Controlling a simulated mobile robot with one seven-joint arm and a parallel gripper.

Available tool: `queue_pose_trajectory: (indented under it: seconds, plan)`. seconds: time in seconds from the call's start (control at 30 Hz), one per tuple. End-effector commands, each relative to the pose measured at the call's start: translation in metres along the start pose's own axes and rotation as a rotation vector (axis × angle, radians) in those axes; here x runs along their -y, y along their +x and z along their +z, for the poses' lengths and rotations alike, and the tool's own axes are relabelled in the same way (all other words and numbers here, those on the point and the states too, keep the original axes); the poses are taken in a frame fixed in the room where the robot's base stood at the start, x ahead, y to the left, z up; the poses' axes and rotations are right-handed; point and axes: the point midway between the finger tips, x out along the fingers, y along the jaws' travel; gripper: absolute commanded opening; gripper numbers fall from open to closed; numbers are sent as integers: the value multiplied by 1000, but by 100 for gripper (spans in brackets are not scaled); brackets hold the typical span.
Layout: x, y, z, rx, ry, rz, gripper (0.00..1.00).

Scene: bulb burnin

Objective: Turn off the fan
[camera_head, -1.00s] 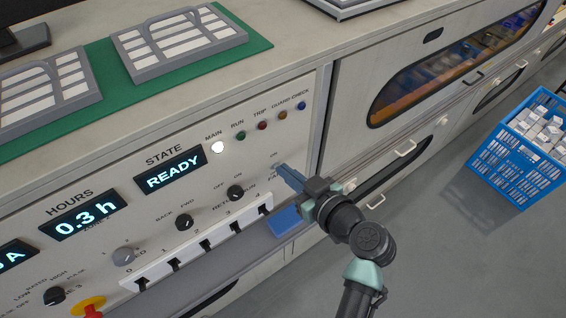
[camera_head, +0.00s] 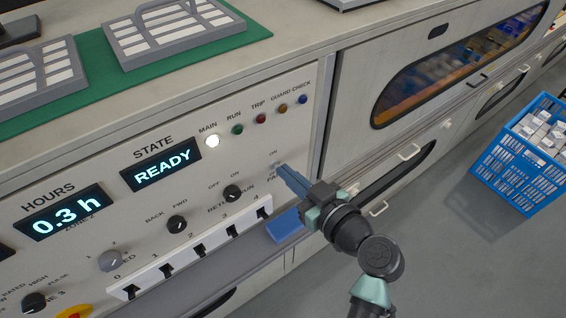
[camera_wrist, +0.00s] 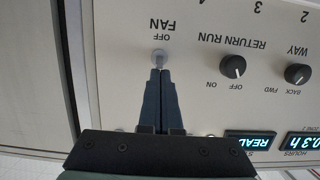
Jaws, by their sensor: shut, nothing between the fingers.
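The fan switch is a small grey toggle (camera_wrist: 160,56) on the pale control panel, above its OFF and FAN labels; the wrist view shows these upside down. It also shows in the head view (camera_head: 275,167), under an ON label. My gripper (camera_head: 283,171) is shut and empty, with its blue-grey fingertips right at the toggle. In the wrist view the fingertips (camera_wrist: 160,72) sit at the toggle's ON side and cover that label. I cannot tell whether they touch it or which way the lever leans.
The RETURN RUN knob (camera_head: 232,193) and the WAY knob (camera_head: 176,224) are beside the switch. The state display (camera_head: 162,165) reads READY, and the MAIN lamp (camera_head: 212,141) is lit white.

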Motion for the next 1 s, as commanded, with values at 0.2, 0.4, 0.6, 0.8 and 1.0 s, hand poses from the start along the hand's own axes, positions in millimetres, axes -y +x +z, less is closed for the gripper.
queue_pose_trajectory:
  seconds: [0.2,0.4,0.6,0.8,1.0]
  plan:
    - [0,0,4,-27,-1,1,0]
    - [0,0,6,-51,0,1,0]
    - [0,0,7,-76,0,1,0]
    - [0,0,9,-101,-1,1,0]
    - [0,0,10,-126,-1,1,0]
